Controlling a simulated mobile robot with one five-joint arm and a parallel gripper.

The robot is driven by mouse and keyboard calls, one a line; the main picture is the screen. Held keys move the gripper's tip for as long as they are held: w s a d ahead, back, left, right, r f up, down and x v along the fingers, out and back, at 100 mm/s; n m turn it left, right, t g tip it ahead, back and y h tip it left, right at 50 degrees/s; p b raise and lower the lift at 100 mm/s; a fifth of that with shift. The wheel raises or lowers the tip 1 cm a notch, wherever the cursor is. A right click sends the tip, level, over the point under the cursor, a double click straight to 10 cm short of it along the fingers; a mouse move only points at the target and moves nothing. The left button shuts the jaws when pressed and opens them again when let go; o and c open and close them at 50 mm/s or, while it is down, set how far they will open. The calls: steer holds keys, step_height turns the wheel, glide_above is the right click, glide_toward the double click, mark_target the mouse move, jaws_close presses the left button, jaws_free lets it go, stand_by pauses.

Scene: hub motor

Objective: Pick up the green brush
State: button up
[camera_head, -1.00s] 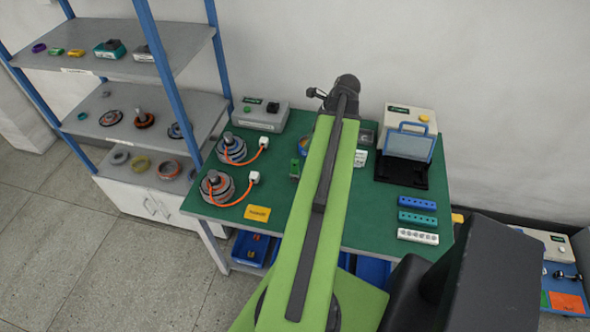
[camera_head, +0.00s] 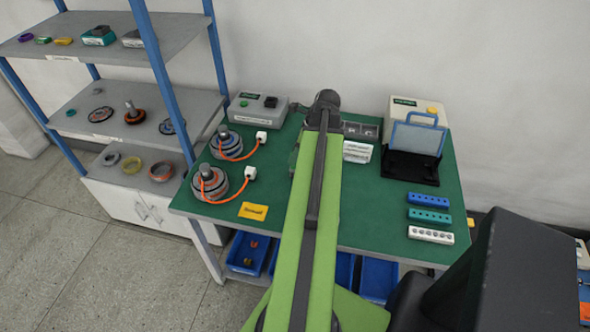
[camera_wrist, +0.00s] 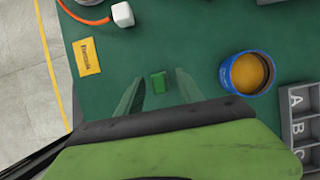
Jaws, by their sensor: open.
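A small bright green block-like piece, which I take for the green brush (camera_wrist: 158,82), shows in the wrist view on the green tabletop (camera_wrist: 200,40). My gripper (camera_wrist: 160,77) is open, with one finger to the left of the green piece and one to the right. Neither finger appears to touch it, and how high they are above it is unclear. In the head view my arm covers the spot, so I cannot make out the brush there.
A blue cup with an orange inside (camera_wrist: 247,73) stands close to the right finger. A grey tray marked A, B, C (camera_wrist: 287,128) lies farther right. A yellow label (camera_wrist: 87,57) and a white plug (camera_wrist: 122,14) are on the left. Two motors (camera_head: 210,183) stand left on the table.

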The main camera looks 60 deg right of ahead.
steer(key=b+x, duration=0.3)
steer(key=x, duration=0.1)
steer(key=shift+f, duration=0.35)
steer(key=shift+r, duration=0.2)
jaws_close()
